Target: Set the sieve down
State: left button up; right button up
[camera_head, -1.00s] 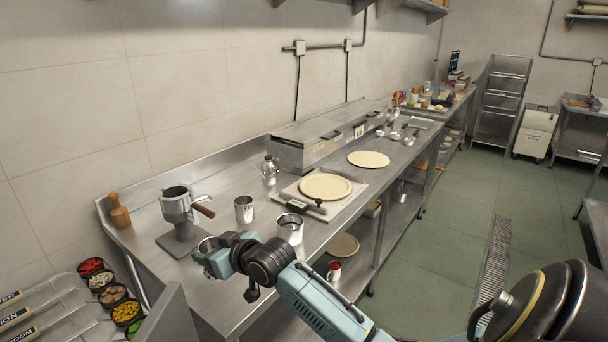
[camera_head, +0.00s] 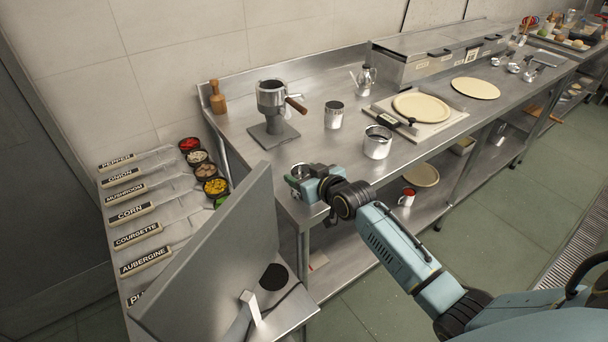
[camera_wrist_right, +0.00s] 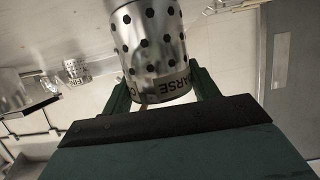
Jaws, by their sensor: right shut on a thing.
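The sieve (camera_wrist_right: 152,45) is a shiny metal cylinder with round holes and a label ending in "ARSE". It fills the top middle of the right wrist view. My right gripper (camera_wrist_right: 160,92) is shut on it, one finger at each side. In the head view my right gripper (camera_head: 308,184) is at the front left of the steel counter (camera_head: 335,155). The sieve's rim (camera_head: 299,171) shows there, partly hidden by the gripper. I cannot tell whether the sieve touches the counter. My left gripper is out of view.
A grinder-like stand (camera_head: 271,110) with a wooden handle is behind the gripper. A metal canister (camera_head: 334,116) and an open metal pot (camera_head: 377,145) stand to the right. A grey panel (camera_head: 225,245) rises at the front left. Bare counter lies between gripper and stand.

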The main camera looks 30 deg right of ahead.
jog(key=o, duration=1)
jog(key=shift+o, duration=0.2)
jog(key=shift+s+r, duration=0.15)
jog(key=p+v, duration=0.1)
jog(key=v, duration=1)
jog(key=shift+s, duration=0.35)
jog(key=shift+r, duration=0.1)
